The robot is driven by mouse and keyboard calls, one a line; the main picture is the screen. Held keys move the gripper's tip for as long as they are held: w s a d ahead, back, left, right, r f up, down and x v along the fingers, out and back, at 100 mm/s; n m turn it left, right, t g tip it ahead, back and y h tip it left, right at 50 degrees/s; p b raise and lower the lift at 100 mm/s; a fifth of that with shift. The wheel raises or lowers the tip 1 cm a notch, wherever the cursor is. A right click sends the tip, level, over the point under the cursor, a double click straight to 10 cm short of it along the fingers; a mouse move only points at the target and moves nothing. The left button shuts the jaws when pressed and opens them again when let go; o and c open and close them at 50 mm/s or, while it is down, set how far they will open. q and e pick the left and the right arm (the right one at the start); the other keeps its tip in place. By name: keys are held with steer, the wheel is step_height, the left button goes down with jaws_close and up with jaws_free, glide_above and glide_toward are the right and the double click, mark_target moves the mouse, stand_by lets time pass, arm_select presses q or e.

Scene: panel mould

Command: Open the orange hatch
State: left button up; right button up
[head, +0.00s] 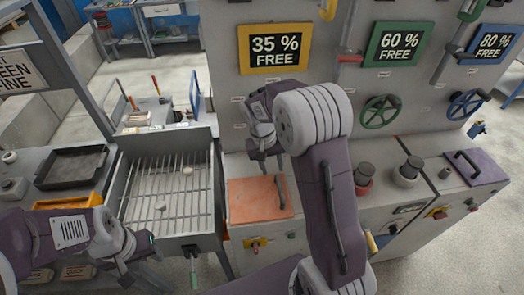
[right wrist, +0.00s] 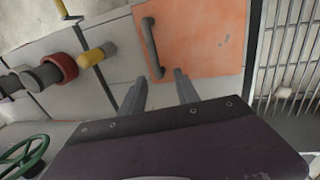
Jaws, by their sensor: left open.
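The orange hatch (head: 252,203) lies flat and closed in the cabinet's top, with a dark bar handle (head: 280,191) along its right side. In the right wrist view the hatch (right wrist: 198,38) and its handle (right wrist: 152,48) fill the upper middle. My right gripper (head: 266,166) is over the far part of the hatch. Its fingers (right wrist: 160,84) are apart, with the near end of the handle showing between their tips; I cannot tell the height gap. My left gripper (head: 146,268) is open and empty at the lower left, near the grate.
A grate tray (head: 128,192) stands left of the hatch. A black tray (head: 71,166) lies further left. Dark knobs (head: 364,174) and a purple hatch (head: 475,168) are to the right. An upright panel with signs (head: 275,48) and valve wheels (head: 380,111) rises behind.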

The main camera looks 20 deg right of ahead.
mark_target(279, 185)
steer(key=f+p, duration=0.1)
steer(key=s+f+p, duration=0.1)
steer(key=s+d+f+p, duration=0.1)
steer(key=f, duration=0.1)
steer(key=shift+s+d+f, duration=0.15)
steer(key=shift+f, duration=0.4)
steer(key=shift+s+d+f, duration=0.1)
steer(key=shift+d+f, duration=0.05)
steer(key=shift+f, duration=0.4)
steer(key=shift+s+f, duration=0.15)
steer(key=shift+f, duration=0.2)
arm_select(q)
steer(key=r, duration=0.1)
steer(key=s+r, duration=0.1)
steer(key=r, duration=0.3)
steer(key=shift+s+r, duration=0.1)
steer(key=shift+s, duration=0.25)
steer(key=shift+w, duration=0.1)
arm_select(e)
steer(key=shift+w+f, duration=0.1)
steer(key=shift+w, duration=0.1)
jaws_close()
